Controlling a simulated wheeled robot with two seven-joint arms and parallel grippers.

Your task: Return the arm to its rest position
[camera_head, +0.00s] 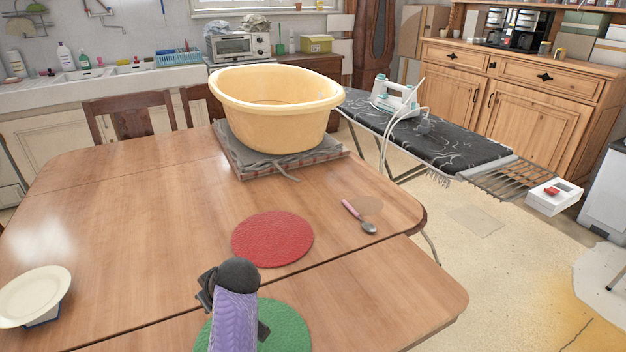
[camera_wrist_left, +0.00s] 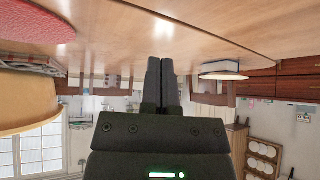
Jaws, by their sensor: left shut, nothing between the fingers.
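My left gripper (camera_wrist_left: 161,62) is shut and empty in the left wrist view, its two dark fingers side by side. In the head view a purple and black arm part (camera_head: 235,305), which looks like mine, reaches up from the bottom edge over the green round mat (camera_head: 287,330). Dark gripper parts show beside its black end, but the fingers cannot be made out there. The wrist view is upside down, with the wooden table above the fingers. My right gripper is not in view.
A red round mat (camera_head: 272,239) lies just beyond the arm. A spoon (camera_head: 358,217) lies right of it. A yellow tub (camera_head: 276,110) stands on a cloth-covered crate (camera_head: 240,160) at the back. A cream plate (camera_head: 35,295) is at the left. The table between is clear.

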